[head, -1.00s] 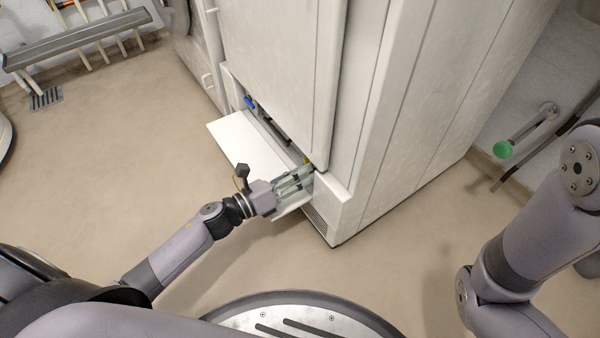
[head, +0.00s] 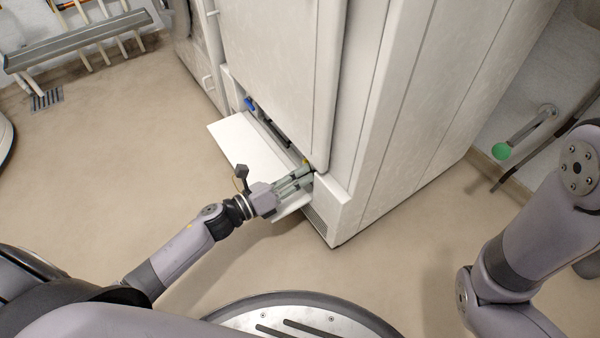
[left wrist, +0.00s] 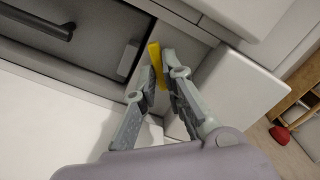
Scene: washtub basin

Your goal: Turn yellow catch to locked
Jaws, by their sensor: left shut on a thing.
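The yellow catch (left wrist: 154,54) is a slim strip at the right end of the low opening in the white machine, seen in the left wrist view. A small bit of it shows in the head view (head: 306,161). My left gripper (left wrist: 158,68) reaches in over the lowered flap and is shut on the catch, with one finger on each side of it. In the head view the left gripper (head: 306,176) hides most of the catch. Its exact angle is hard to read. My right gripper is out of view.
The white flap (head: 240,141) lies folded down below the opening. A dark grey panel with a black handle (left wrist: 38,24) sits inside, left of the catch. A blue part (head: 249,103) shows at the far end. Open floor (head: 120,150) lies to the left.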

